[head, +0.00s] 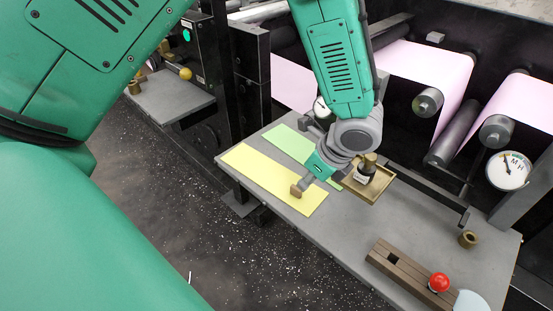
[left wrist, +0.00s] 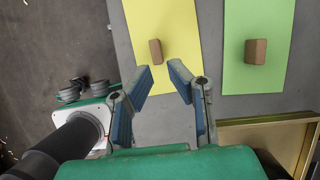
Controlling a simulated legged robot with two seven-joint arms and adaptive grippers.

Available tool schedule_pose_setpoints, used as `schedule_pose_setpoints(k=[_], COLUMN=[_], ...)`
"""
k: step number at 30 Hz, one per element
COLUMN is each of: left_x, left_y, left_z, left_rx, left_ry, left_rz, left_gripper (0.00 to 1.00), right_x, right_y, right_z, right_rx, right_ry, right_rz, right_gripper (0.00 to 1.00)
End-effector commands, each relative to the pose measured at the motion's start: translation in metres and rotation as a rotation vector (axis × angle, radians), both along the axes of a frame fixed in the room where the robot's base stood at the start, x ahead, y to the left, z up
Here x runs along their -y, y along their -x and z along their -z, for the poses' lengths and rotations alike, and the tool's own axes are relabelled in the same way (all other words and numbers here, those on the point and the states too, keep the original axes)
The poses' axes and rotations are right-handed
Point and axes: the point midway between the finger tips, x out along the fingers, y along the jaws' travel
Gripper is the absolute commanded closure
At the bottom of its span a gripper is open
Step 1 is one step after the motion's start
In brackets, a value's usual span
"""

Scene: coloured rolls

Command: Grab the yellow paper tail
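The yellow paper tail (head: 262,172) is a long flat strip on the grey table in the head view. Its end also shows in the left wrist view (left wrist: 180,25), with a small brown block (left wrist: 155,52) on it. My left gripper (head: 306,184) is over the right end of the yellow strip, close to that block. In the left wrist view its two blue-padded fingers (left wrist: 161,69) stand apart with nothing between them. The block lies just beyond the fingertips. Whether the fingers touch the paper is unclear. My right gripper is out of view.
A green strip (head: 290,143) lies beside the yellow one, with another brown block (left wrist: 256,51). A brass tray (head: 352,190) holds a dark bottle (head: 366,172). A brown slotted block (head: 400,268), red ball (head: 439,282) and brass ring (head: 467,239) are at right. Pink rolls (head: 425,68) stand behind.

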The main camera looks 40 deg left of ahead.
Motion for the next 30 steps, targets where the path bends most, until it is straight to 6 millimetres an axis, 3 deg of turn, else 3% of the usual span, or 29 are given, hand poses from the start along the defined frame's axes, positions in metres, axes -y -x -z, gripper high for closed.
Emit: schedule_pose_setpoints(k=[13, 21, 22, 23, 30], left_x=[-0.022, -0.024, -0.024, -0.024, -0.024], left_y=[0.002, 0.002, 0.002, 0.002, 0.002], left_z=[0.046, 0.048, 0.048, 0.048, 0.048], left_rx=[-0.001, 0.0, 0.0, 0.0, -0.001], left_ry=[-0.001, 0.0, 0.0, 0.0, 0.0], left_rz=[0.0, 0.0, 0.0, 0.0, 0.0], left_gripper=[0.84, 0.84, 0.88, 0.99, 1.0], right_x=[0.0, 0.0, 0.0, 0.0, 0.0], right_y=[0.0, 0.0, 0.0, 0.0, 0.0], right_z=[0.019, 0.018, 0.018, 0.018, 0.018], right_rx=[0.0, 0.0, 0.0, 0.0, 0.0], right_ry=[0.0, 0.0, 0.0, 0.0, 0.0], right_rz=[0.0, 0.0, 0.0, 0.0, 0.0], right_gripper=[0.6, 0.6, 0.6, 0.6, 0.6])
